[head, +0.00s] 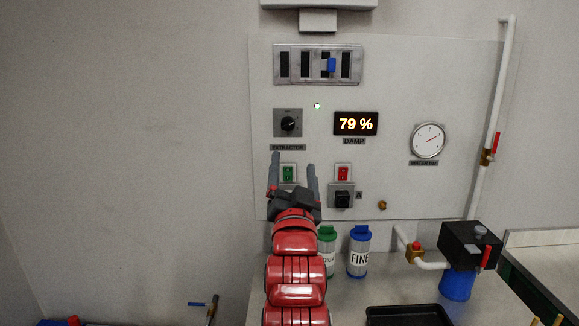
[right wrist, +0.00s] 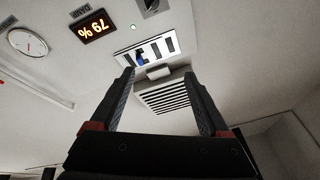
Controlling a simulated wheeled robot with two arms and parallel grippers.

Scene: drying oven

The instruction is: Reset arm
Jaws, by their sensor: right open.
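My right gripper (head: 293,172) is open and empty, raised in front of the wall panel (head: 390,75). My left gripper is not in view.
A green-capped bottle (head: 327,260) and a blue-capped bottle (head: 359,262) stand just right of my right arm. A black tray (head: 408,316) is at the front. A pipe with a black and blue filter unit (head: 470,246) stands at right. The wall at left is bare.

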